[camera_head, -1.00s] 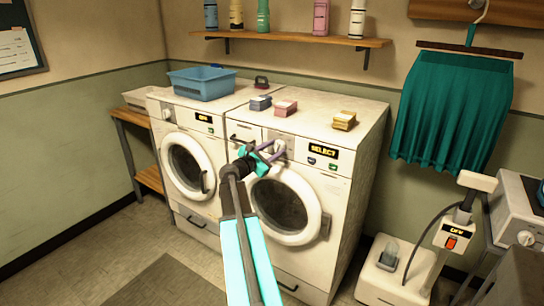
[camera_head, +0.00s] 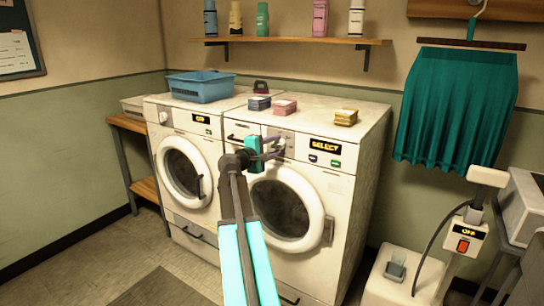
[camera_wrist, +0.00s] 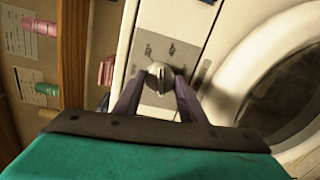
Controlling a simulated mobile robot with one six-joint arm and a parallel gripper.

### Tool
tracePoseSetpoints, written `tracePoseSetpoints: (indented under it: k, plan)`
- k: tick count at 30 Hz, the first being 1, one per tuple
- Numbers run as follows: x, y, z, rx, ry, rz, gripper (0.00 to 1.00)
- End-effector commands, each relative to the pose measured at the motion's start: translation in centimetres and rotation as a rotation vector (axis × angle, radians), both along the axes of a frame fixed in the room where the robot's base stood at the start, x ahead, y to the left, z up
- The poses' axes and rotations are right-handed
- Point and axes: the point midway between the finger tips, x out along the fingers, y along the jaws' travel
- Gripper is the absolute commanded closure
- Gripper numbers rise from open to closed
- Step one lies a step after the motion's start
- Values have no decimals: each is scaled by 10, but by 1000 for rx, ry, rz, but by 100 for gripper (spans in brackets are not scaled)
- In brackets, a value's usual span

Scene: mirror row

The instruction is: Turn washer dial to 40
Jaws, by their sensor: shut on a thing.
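The right washer (camera_head: 340,190) is white with a round door and a lit "SELECT" display (camera_head: 325,146). My gripper (camera_head: 281,146) reaches the dial at the washer's upper front. In the wrist view its two dark purple fingers (camera_wrist: 158,92) are shut on the dial, one on each side. In the head view the fingers largely hide the dial, and its pointer setting cannot be read.
A second white machine (camera_head: 165,125) stands to the left with a blue basket (camera_head: 200,88) on top. A floor device (camera_head: 400,275) with a post is at the lower right.

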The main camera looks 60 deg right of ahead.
Motion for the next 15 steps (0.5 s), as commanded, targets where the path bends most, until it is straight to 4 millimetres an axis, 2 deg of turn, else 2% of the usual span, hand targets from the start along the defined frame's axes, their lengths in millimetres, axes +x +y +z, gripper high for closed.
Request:
tracePoseSetpoints:
  k: [15]
  plan:
    - [1,-2,2,-12,-413,7,85]
